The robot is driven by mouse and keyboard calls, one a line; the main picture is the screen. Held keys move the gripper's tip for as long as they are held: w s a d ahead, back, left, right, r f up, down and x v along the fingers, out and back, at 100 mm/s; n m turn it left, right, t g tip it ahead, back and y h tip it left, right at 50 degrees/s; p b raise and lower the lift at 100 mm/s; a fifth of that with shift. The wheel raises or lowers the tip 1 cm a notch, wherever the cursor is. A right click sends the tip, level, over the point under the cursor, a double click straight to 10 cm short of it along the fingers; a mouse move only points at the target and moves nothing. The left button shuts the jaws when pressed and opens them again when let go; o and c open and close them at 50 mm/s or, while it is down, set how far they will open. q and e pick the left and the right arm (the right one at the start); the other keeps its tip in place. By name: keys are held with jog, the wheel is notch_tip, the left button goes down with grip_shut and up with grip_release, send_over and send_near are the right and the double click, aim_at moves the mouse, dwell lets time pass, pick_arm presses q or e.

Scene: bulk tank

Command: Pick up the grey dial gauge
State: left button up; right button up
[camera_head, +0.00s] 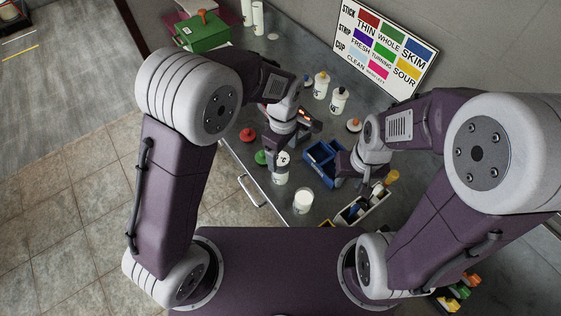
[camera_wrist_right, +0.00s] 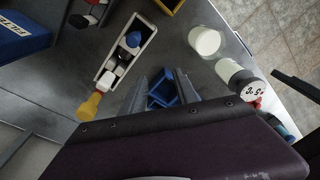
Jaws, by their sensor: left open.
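A round white dial face with dark marks (camera_head: 283,158), which looks like the dial gauge, sits at the top of a pale cylinder near the counter's front edge. The dial face also shows in the right wrist view (camera_wrist_right: 252,91), beside a grey and white container. My left gripper (camera_head: 272,157) is open and pointing down right at the dial, partly covering it. I cannot tell if its fingers touch the gauge. My right gripper (camera_wrist_right: 160,88) is open and empty above a blue divided bin (camera_wrist_right: 163,92), with its fingers apart.
A white cup (camera_head: 303,200) stands near the front edge. A white caddy with bottles (camera_head: 366,208) is at right. Red (camera_head: 247,135) and green (camera_head: 261,157) knobs lie left of the dial. White bottles (camera_head: 338,99), a green box (camera_head: 203,34) and a colour chart (camera_head: 383,45) are behind.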

aim_at(282, 159)
pick_arm(q)
jog(key=shift+w+a+f+p, duration=0.1)
jog(key=shift+f+p, duration=0.15)
jog(key=shift+f, duration=1.1)
jog(key=shift+w+f+p, duration=0.1)
jog(key=shift+f+p, duration=0.15)
jog(key=shift+f, duration=1.1)
jog(key=shift+s, duration=0.1)
jog(key=c, duration=1.6)
notch_tip(282, 159, up, 10)
jog(key=shift+b, duration=0.35)
jog(key=shift+r, duration=0.1)
